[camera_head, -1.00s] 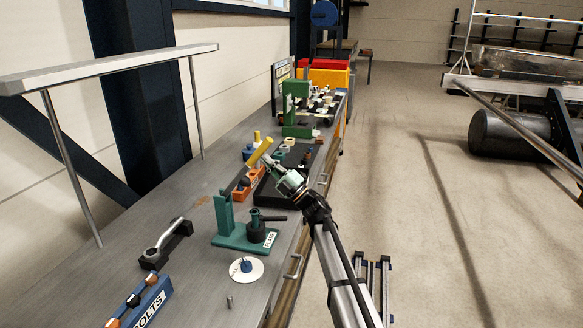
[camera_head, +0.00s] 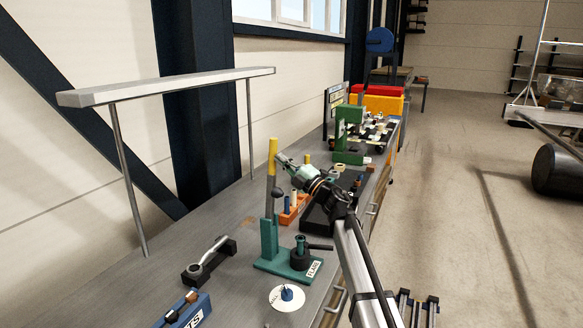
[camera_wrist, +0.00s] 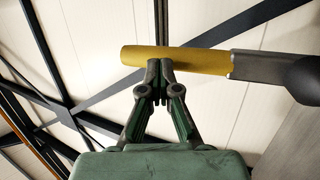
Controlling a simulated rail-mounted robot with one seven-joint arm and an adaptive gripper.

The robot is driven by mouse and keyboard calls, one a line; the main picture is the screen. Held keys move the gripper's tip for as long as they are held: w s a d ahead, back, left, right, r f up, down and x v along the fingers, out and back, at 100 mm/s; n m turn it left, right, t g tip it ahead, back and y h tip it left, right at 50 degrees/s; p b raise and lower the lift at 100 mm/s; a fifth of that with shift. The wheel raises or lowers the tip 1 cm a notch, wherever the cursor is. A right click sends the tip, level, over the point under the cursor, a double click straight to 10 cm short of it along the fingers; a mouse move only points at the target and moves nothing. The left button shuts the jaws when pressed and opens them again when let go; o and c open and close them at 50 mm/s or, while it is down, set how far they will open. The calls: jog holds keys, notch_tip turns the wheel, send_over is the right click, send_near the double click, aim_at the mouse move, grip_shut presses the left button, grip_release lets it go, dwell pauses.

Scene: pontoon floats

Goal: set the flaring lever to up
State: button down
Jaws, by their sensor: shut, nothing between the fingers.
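The flaring tool is a green stand (camera_head: 268,240) with a FLARE plate on the bench. Its lever has a yellow grip (camera_head: 272,155) and a grey shaft (camera_head: 270,184), and it stands about upright above the stand. My gripper (camera_head: 281,160) is right beside the yellow grip, on its right.
A white disc (camera_head: 287,298) with a blue knob lies in front of the stand. A black fixture with a grey handle (camera_head: 207,255) and a blue bolts box (camera_head: 186,311) are at left. An orange block (camera_head: 293,211) is behind. A raised rail (camera_head: 170,85) runs along the bench's wall side.

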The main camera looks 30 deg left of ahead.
jog(key=shift+w+a+r, duration=0.1)
jog(key=shift+a+r, duration=0.15)
jog(key=shift+r, duration=0.05)
